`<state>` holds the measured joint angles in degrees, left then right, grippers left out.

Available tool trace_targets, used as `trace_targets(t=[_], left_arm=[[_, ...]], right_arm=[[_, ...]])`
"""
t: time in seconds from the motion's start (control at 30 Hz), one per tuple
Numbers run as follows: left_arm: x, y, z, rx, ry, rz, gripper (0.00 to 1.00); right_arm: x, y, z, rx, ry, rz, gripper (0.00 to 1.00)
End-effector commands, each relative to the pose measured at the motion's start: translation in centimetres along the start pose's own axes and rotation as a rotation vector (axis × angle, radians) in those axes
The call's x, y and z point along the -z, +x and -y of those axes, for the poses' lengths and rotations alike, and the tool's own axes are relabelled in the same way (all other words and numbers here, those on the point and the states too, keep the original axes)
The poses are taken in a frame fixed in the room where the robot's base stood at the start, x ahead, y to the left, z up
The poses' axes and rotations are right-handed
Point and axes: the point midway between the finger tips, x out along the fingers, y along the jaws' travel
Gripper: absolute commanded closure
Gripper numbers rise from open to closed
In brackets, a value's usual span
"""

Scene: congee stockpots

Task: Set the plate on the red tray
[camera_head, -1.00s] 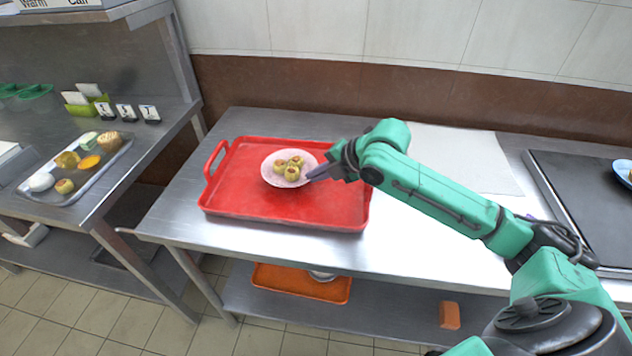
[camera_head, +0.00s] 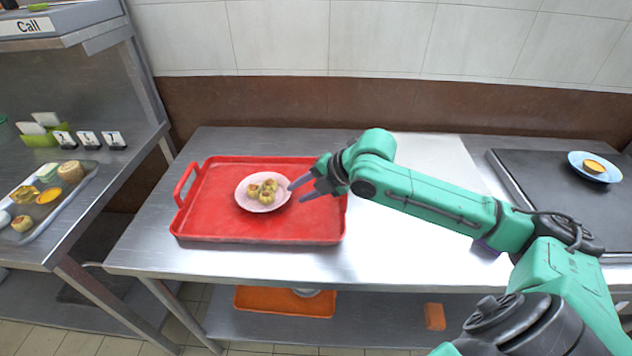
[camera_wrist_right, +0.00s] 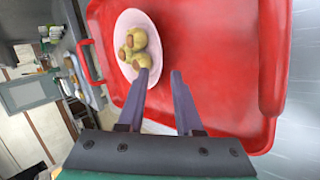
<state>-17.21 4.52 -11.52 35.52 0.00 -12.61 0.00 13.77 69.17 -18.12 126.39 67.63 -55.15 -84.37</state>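The red tray (camera_head: 216,222) lies on the steel table. A pale pink plate (camera_head: 246,205) with several small yellow-green buns (camera_head: 266,193) rests on the tray, left of its middle. My right gripper (camera_head: 295,191) is just right of the plate, over the tray, with its two fingers apart. My left gripper is not in view.
A dark flat slab (camera_head: 520,195) at the right of the table carries a blue plate (camera_head: 583,170) with a yellow item. A shelf unit with a metal food tray (camera_head: 60,212) stands at left. An orange tray (camera_head: 285,302) lies on the lower shelf. The table's middle front is clear.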

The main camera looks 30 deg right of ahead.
Motion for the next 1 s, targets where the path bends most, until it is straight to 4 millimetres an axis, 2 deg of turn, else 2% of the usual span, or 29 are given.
trace_targets(t=[0.07,0.43,0.63,0.77,1.0], left_arm=[[0.0,0.0,0.0,0.0,0.0,0.0,0.0],[0.0,-0.3,0.1,0.001,-0.001,0.0,0.0],[0.1,-1.3,0.1,0.001,-0.001,0.0,0.0],[0.1,-1.5,0.1,0.001,-0.001,0.0,0.0],[0.1,-1.4,0.1,0.002,-0.001,0.0,0.0]], right_arm=[[0.1,-1.8,0.1,0.01,-0.009,0.002,0.66],[0.2,-4.5,0.1,0.007,-0.002,-0.004,0.66],[0.3,-6.8,-0.4,-0.004,-0.001,-0.007,0.66],[0.2,-7.5,-0.2,0.0,-0.002,-0.004,0.66],[0.1,-7.6,-0.1,0.002,-0.002,-0.002,0.66]])
